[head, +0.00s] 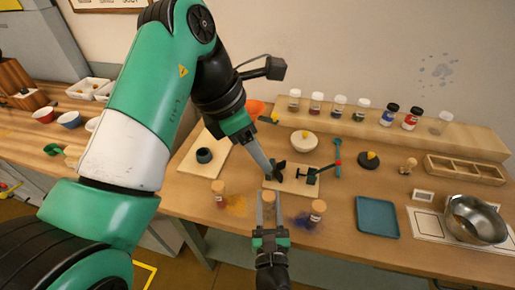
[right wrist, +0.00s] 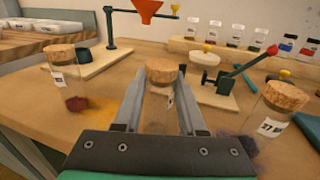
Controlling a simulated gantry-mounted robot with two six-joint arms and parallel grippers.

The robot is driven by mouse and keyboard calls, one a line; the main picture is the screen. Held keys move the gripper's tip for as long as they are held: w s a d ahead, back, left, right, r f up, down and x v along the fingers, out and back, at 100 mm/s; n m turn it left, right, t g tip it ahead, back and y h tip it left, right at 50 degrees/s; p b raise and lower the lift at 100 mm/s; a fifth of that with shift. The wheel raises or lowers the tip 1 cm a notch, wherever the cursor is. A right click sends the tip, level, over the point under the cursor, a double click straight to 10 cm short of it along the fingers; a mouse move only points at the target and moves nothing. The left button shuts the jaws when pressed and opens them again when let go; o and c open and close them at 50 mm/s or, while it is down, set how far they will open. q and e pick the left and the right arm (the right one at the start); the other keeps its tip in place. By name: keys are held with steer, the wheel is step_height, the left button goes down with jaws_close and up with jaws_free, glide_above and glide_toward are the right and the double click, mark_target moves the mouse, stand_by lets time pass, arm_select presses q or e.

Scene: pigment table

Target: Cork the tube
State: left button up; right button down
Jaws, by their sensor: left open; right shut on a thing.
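A glass tube (right wrist: 169,98) with a cork (right wrist: 162,71) at its mouth stands upright between the fingers of my right gripper (right wrist: 158,92). How deep the cork sits is unclear. In the head view the right gripper (head: 268,222) is at the table's front edge, shut on this tube, whose cork (head: 268,197) shows above the fingers. My left gripper (head: 271,174) is open and empty, pointing down by the board with the small lever press (head: 311,177), behind the held tube and apart from it.
Corked jars stand to the left (head: 218,190) and right (head: 318,208) of the held tube, near orange and blue powder spills. A blue tray (head: 377,217) and a metal bowl (head: 475,220) lie to the right. Several jars line the raised back shelf (head: 450,140).

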steer(key=shift+c, duration=2)
jaws_free()
steer(key=shift+s, duration=0.1)
steer(key=shift+s+r, duration=0.1)
steer(key=shift+s, duration=0.15)
steer(key=s+d+p, duration=0.1)
steer(key=s+p, duration=0.2)
steer(key=s, duration=0.8)
steer(key=shift+d, duration=0.1)
